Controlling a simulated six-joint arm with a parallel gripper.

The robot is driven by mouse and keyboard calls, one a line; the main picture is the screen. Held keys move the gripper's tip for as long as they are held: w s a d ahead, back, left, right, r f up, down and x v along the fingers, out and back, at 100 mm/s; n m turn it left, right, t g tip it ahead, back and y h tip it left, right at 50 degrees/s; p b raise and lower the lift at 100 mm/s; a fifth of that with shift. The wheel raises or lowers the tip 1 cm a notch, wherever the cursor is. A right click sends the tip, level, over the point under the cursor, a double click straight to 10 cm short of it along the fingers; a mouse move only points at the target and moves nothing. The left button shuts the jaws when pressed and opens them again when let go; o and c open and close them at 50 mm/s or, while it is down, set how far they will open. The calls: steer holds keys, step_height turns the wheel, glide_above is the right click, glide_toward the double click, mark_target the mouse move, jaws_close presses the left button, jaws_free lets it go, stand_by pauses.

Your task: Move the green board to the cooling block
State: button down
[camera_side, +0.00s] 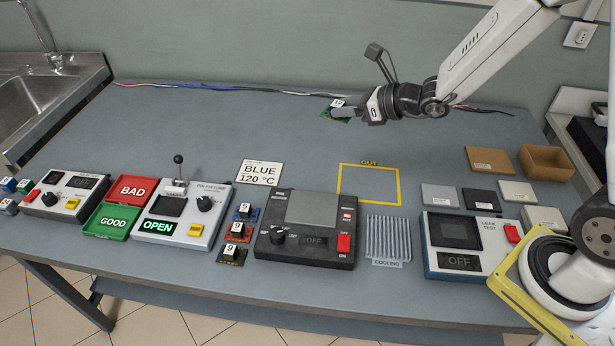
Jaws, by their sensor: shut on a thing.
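My gripper (345,113) is over the back part of the table, near the cables, and is shut on the green board (327,114). The board is small, with a white-topped part on it; the fingers hide some of it. The cooling block (388,237) is a grey finned block labelled COOLING at the front of the table, to the right of the black hotplate. Its top is bare. My gripper is well behind it and to its left.
The black hotplate (306,229) and the leak tester (463,246) flank the cooling block. A yellow OUT frame (398,190) lies empty behind it. The back middle of the table is clear.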

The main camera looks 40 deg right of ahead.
steer(key=d+r+m+t+h, duration=0.1)
steer(key=d+r+m+h, duration=0.1)
steer(key=d+r, duration=0.2)
steer(key=shift+s+r, duration=0.4)
steer(key=shift+r, duration=0.3)
steer(key=shift+f, duration=0.1)
steer(key=s+d+f+n+g+y, duration=0.1)
steer(key=s+f+n+y, duration=0.1)
steer(key=f, duration=0.7)
steer(key=s+d+f+n+g+y, duration=0.1)
steer(key=s+f+n+g+y, duration=0.1)
steer(key=f, duration=0.6)
steer(key=shift+s+f+n+y, duration=0.35)
steer(key=shift+s+n+y, duration=0.25)
steer(key=shift+n+y, duration=0.15)
